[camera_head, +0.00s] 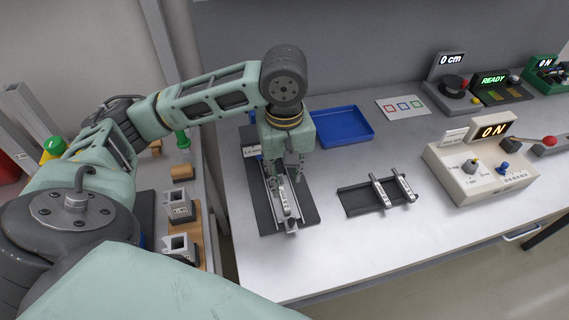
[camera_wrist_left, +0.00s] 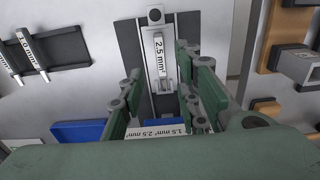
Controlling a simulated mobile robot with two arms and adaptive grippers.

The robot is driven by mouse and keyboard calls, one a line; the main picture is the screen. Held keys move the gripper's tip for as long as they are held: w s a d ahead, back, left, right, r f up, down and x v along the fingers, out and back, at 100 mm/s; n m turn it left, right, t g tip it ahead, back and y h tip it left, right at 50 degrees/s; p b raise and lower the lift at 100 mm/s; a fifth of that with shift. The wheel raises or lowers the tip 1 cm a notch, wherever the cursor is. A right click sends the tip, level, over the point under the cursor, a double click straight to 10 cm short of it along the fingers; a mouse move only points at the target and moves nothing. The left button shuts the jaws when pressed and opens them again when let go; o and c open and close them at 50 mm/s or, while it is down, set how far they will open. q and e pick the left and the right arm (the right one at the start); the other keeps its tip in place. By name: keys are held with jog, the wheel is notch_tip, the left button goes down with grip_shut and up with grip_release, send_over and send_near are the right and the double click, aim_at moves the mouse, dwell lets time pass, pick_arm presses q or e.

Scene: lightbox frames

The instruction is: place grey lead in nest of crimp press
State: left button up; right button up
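My left gripper (camera_head: 288,178) points down over a black-based fixture with a metal rail (camera_head: 267,188) on the bench. In the left wrist view its two fingers (camera_wrist_left: 160,90) are apart, with nothing clearly held between them. A pale piece marked "2.5 mm²" (camera_wrist_left: 159,56) lies along the rail, just past the fingers; it also shows in the head view (camera_head: 284,203). A card marked "1.5 mm² 2.5 mm²" (camera_wrist_left: 158,132) is at the fixture's other end. I cannot pick out a grey lead or tell which device is the crimp press. My right gripper is out of view.
A black rack (camera_head: 352,201) with two pale labelled pieces lies to the right. A blue tray (camera_head: 343,126) is behind. A beige box reading "ON" (camera_head: 468,178) with a red-knobbed lever stands farther right. Grey blocks (camera_head: 180,209) on wooden bases sit left. The front bench is clear.

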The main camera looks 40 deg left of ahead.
pick_arm(q)
jog(key=shift+r, duration=1.65)
